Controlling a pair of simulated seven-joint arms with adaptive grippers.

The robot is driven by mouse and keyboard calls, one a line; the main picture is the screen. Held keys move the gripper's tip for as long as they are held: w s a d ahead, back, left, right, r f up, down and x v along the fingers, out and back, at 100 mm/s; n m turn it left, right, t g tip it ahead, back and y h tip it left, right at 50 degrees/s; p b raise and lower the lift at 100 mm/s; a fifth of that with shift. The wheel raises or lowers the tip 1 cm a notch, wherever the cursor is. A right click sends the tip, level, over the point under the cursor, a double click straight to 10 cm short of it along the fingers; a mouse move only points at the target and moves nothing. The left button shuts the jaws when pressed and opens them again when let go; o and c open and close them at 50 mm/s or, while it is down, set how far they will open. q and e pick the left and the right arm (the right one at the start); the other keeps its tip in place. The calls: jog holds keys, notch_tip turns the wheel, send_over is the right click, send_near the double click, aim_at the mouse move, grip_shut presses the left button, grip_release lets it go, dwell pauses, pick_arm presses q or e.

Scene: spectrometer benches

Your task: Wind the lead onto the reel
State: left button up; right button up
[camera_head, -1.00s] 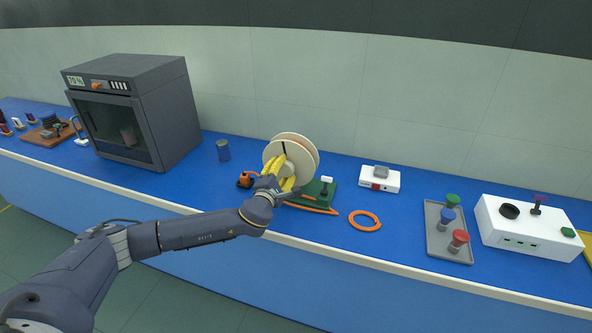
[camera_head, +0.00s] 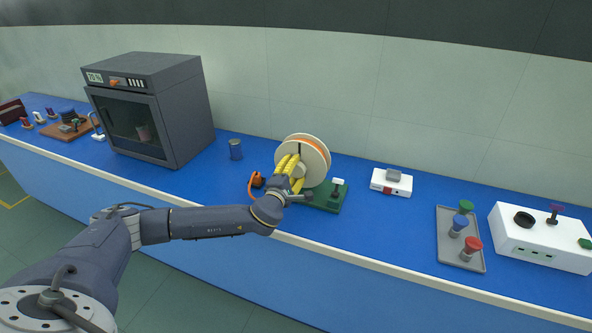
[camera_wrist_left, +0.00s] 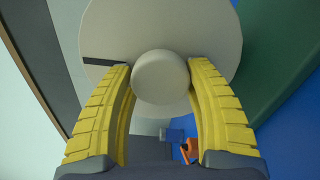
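The reel (camera_head: 316,150) stands upright on a green base (camera_head: 329,203), its pale flanges facing me. The orange lead (camera_head: 313,143) shows between the flanges, around the reel. My left gripper (camera_head: 292,165) has yellow fingers on either side of the reel's round central knob (camera_wrist_left: 160,77). In the left wrist view the fingertips (camera_wrist_left: 161,66) appear to touch it on both sides. My right gripper is in no view.
To the right are a white box (camera_head: 391,186), a grey tray (camera_head: 446,246) with coloured knobs and a larger white box (camera_head: 540,237).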

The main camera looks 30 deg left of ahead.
pick_arm(q)
jog(key=o, duration=0.4)
jog(key=s, duration=0.8)
jog(key=s+d, duration=0.1)
jog(key=s, duration=0.3)
dwell(0.3)
